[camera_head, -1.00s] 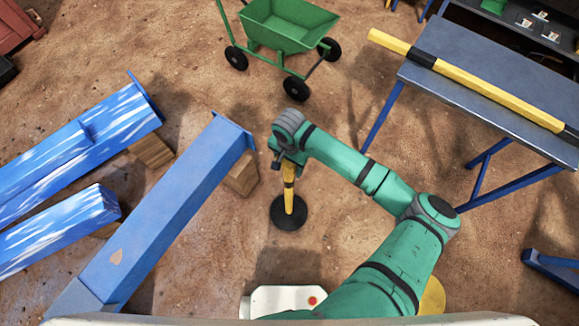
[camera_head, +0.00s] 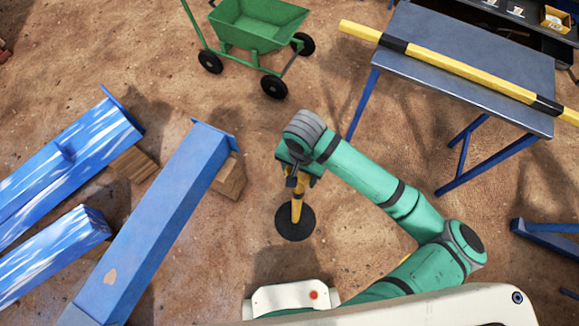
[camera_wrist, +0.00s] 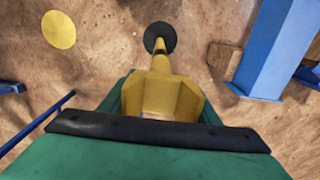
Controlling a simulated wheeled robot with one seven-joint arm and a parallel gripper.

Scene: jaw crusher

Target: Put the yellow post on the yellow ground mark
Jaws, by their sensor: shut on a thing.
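The yellow post (camera_head: 297,211) has a round black base (camera_head: 295,224) and stands roughly upright under my gripper (camera_head: 298,178) in the head view. My gripper is shut on its upper part. In the wrist view the post (camera_wrist: 160,63) runs away from my gripper to its black base (camera_wrist: 160,37). I cannot tell whether the base touches the dirt. The yellow ground mark (camera_wrist: 59,30) is a flat round disc at the upper left of the wrist view, apart from the post. In the head view my arm hides nearly all of it.
Blue beams (camera_head: 160,210) lie on wooden blocks (camera_head: 230,179) left of the post. A green cart (camera_head: 258,22) stands behind. A blue-legged table (camera_head: 480,55) with a yellow and black bar (camera_head: 450,65) stands at the right. Bare dirt surrounds the post.

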